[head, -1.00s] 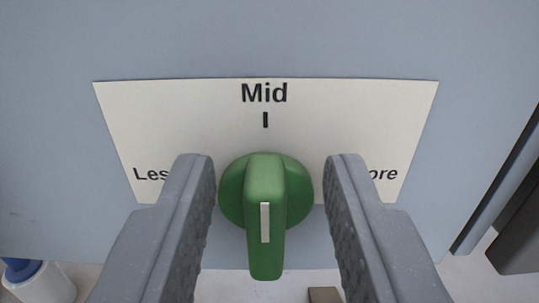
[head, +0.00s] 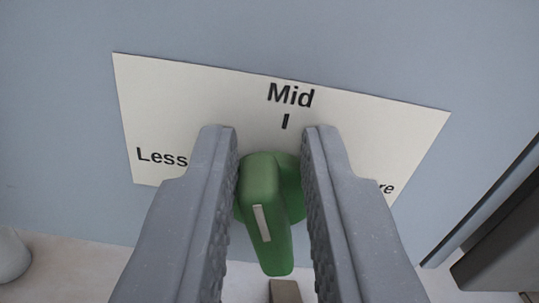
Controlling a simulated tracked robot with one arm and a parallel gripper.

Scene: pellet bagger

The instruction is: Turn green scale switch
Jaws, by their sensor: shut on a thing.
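The green switch (head: 262,190) is a round knob with a raised handle and a pale line on it, in the middle of the head view. It sits on a white label (head: 350,125) marked "Less" at left, "Mid" at top and a partly covered word ending in "re" at right. My gripper (head: 269,135) has one finger on each side of the handle, closed on it. The handle's pale line leans from upper left to lower right. The fingers hide the knob's sides and part of the label.
The label is on a flat grey-blue panel (head: 60,120). A dark grey part (head: 500,245) stands at the lower right. A white rounded object (head: 10,255) shows at the lower left edge, and a small brown block (head: 285,291) at the bottom.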

